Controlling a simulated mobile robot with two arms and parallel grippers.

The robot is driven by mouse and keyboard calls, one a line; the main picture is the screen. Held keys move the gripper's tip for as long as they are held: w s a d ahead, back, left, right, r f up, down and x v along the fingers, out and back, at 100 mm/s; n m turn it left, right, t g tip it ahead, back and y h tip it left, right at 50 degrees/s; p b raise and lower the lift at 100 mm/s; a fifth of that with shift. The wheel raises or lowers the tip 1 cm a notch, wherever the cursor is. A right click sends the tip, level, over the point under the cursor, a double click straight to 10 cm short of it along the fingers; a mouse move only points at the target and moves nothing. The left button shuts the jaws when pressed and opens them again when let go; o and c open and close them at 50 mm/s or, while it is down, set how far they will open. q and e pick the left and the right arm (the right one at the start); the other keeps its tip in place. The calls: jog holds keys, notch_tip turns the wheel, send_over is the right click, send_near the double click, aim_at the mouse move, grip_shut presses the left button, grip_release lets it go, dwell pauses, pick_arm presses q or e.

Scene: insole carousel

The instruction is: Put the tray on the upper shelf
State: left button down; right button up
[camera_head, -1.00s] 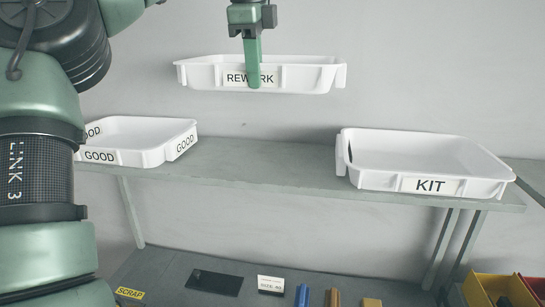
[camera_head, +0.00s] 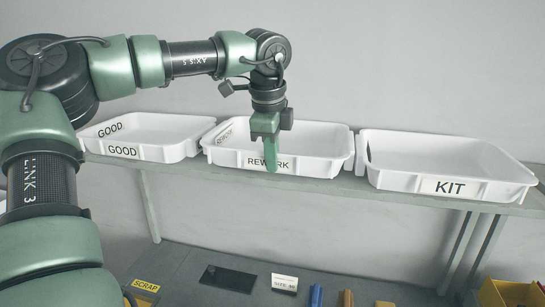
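The white tray labelled REWORK (camera_head: 318,163) is level with the upper shelf (camera_head: 118,163), between two other trays. It looks upright and close to the shelf's front edge; whether its base fully touches the shelf is hard to tell. My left gripper (camera_head: 270,150) comes down from above at the tray's front wall. The gripper appears shut on that wall. My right gripper is out of view.
A white GOOD tray (camera_head: 160,152) stands on the shelf to the left, and a white KIT tray (camera_head: 405,180) to the right, both close to the REWORK tray. Below, a lower surface holds a black flat piece (camera_head: 228,280), a small white card (camera_head: 285,283) and a yellow bin (camera_head: 512,294).

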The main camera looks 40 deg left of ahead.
pick_arm(q)
jog(key=shift+w+a+f, duration=0.1)
jog(key=shift+f, duration=0.15)
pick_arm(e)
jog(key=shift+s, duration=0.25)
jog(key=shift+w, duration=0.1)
pick_arm(q)
jog(key=c, duration=2.1)
grip_release()
jog(key=shift+f, duration=0.1)
jog(key=o, duration=0.4)
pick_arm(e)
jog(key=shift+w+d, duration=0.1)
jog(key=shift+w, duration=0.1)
